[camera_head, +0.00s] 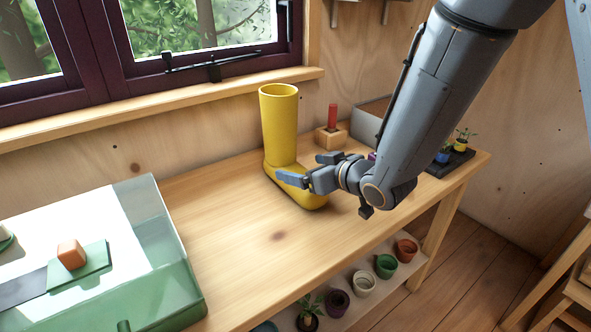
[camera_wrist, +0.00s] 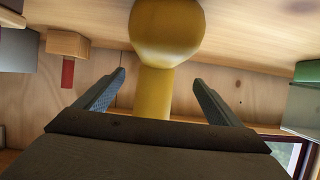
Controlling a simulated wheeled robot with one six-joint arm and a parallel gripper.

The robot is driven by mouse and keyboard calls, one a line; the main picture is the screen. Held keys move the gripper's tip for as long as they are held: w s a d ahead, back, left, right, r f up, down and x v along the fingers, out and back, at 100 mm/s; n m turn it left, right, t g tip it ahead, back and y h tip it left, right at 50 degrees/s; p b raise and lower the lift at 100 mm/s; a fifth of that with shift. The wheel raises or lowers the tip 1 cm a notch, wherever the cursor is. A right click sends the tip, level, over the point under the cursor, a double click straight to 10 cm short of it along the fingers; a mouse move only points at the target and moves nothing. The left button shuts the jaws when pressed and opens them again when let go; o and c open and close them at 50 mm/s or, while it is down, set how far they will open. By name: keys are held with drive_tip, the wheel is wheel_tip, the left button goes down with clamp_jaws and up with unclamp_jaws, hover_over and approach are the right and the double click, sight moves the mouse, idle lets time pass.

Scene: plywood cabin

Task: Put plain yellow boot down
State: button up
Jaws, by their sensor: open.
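The plain yellow boot (camera_head: 281,128) stands upright on the wooden table (camera_head: 232,225), near the wall below the window, with its toe pointing toward the front right. My gripper (camera_head: 303,168) is at the boot's foot on its right side, with its fingers spread. In the wrist view, which looks upside down, the boot (camera_wrist: 168,35) shows between and beyond the two open fingers (camera_wrist: 158,88). The fingers look apart from the boot there. My arm and gripper hide part of the boot's foot in the head view.
A wooden block with a red peg (camera_head: 331,137) stands right of the boot. A clear green-tinted bin (camera_head: 165,245) is at the left. A dark tray with small potted plants (camera_head: 450,162) is at the right end. Several pots stand on the lower shelf (camera_head: 345,310). The table's front middle is clear.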

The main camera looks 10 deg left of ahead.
sight(292, 167)
drive_tip(key=shift+d+x, duration=0.2)
drive_tip(key=shift+x, duration=1.2)
drive_tip(key=shift+f+p+x, duration=0.25)
drive_tip(key=shift+p+x, duration=0.65)
drive_tip(key=shift+x, duration=1.6)
drive_tip(key=shift+d, duration=0.15)
drive_tip(key=shift+r, duration=0.1)
drive_tip(key=c, duration=1.7)
